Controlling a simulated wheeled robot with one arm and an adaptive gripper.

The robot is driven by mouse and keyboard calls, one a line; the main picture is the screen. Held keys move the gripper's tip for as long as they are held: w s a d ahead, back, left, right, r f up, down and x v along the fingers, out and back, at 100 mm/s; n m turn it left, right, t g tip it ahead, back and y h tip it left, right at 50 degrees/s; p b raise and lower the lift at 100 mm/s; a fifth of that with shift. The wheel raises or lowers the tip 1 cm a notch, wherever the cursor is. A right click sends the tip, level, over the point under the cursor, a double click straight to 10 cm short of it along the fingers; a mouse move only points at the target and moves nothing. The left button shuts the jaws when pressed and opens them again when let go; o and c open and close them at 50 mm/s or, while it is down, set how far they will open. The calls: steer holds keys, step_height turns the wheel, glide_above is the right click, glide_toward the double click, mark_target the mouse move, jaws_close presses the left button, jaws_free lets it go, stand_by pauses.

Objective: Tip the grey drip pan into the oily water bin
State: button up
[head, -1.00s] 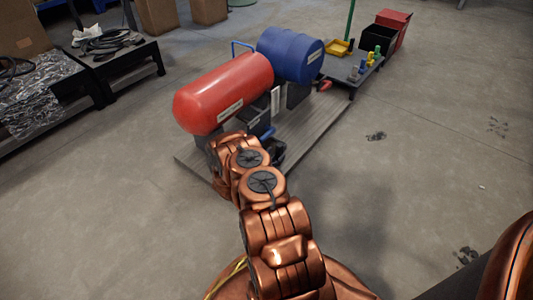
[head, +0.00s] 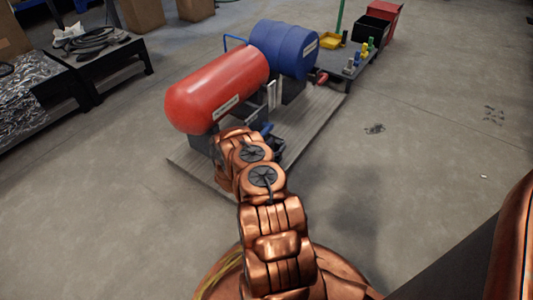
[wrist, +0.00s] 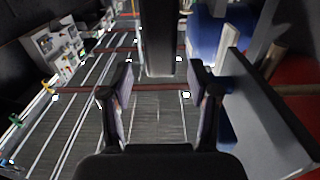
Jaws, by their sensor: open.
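My gripper (wrist: 160,85) is open in the wrist view, its two dark fingers apart with nothing clearly held. A dark upright bar (wrist: 157,40) shows beyond the gap between them. In the head view the gripper is mostly hidden by my copper arm, low beside the red tank (head: 215,90) and blue drum (head: 284,50). A flat grey panel (wrist: 265,110) stands right of the fingers in the wrist view; I cannot tell if it belongs to the drip pan. No drip pan can be made out for certain. A black open bin (head: 372,28) stands at the back; its label is unreadable.
The tank and drum stand on a slatted grey platform (head: 318,112). Behind it is a low cart with several small bottles (head: 362,52), a yellow tray (head: 331,39) and a red box (head: 384,12). Black tables (head: 112,58) stand at left. The floor at right is open.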

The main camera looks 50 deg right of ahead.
steer(key=shift+d+b, duration=0.4)
steer(key=shift+d, duration=0.85)
jaws_close()
